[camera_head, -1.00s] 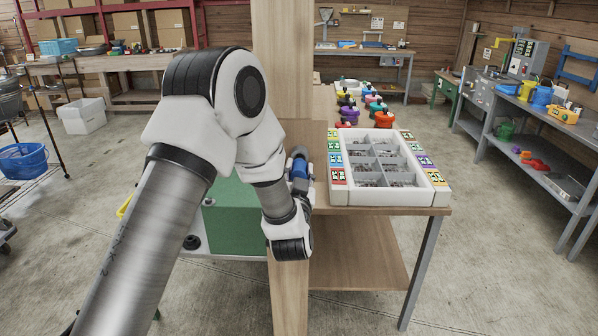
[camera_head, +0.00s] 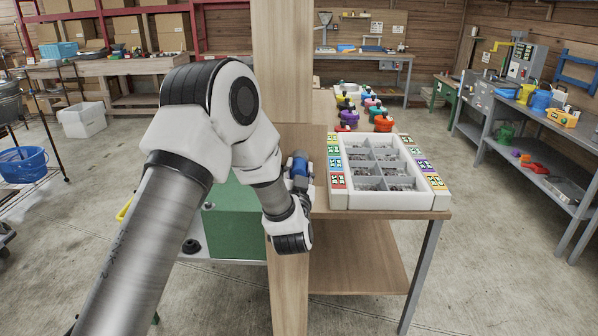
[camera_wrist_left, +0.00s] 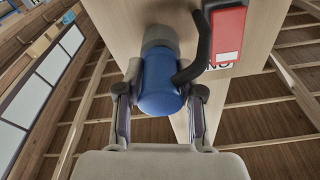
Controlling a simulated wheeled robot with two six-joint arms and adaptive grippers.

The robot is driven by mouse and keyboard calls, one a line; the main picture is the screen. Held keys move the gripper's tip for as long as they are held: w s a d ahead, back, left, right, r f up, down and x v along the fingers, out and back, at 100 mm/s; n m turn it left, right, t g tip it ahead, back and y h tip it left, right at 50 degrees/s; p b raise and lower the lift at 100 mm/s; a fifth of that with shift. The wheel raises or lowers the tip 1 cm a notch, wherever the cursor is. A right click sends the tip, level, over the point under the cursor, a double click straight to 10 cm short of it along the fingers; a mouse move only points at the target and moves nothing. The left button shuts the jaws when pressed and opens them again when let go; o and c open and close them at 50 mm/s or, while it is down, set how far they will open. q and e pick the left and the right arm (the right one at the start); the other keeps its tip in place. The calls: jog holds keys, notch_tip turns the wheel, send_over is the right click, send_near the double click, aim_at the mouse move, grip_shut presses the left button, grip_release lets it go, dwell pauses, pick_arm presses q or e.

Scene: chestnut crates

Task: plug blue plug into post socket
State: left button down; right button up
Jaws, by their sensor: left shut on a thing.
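The blue plug (camera_wrist_left: 158,88) sits between the two fingers of my left gripper (camera_wrist_left: 166,92), which is shut on it. It also shows as a small blue body beside the post in the head view (camera_head: 298,166). A grey round part (camera_wrist_left: 160,38) is at the plug's far end, up against the wooden post (camera_wrist_left: 115,20). I cannot tell whether this is the socket or the plug's own nose, nor how deep the plug sits. The post stands upright in the head view (camera_head: 283,60). My left gripper (camera_head: 299,176) is at its right side. My right gripper is out of view.
A red box (camera_wrist_left: 229,32) is on the post, with a black curved piece (camera_wrist_left: 200,50) running close beside the plug. A white compartment crate (camera_head: 390,200) stands on the wooden table (camera_head: 325,204), right of the post. A green box (camera_head: 235,225) is behind my left arm.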

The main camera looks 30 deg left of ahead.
pick_arm(q)
jog(key=shift+w+a, duration=0.2)
jog(key=shift+w, duration=0.15)
jog(key=c, duration=0.7)
grip_release()
jog(key=shift+o, duration=0.2)
jog(key=v, duration=1.2)
jog(key=s+d+f+m+g+h, duration=0.15)
jog(key=s+f+g+h, duration=0.35)
jog(key=f, duration=0.9)
jog(key=s+d+f+m+g+h, duration=0.15)
jog(key=s+f, duration=0.45)
jog(key=f, duration=0.9)
jog(key=s+d+f+g+h, duration=0.1)
jog(key=s+d+f+g, duration=0.1)
jog(key=s, duration=0.4)
jog(key=s+d+f+g+h, duration=0.1)
jog(key=s+d+f+g, duration=0.1)
jog(key=s+f+g, duration=0.2)
jog(key=s+d+f+g+h, duration=0.1)
jog(key=s+d+f+g, duration=0.2)
jog(key=s, duration=0.6)
jog(key=shift+f+g, duration=0.15)
jog(key=shift+g, duration=0.7)
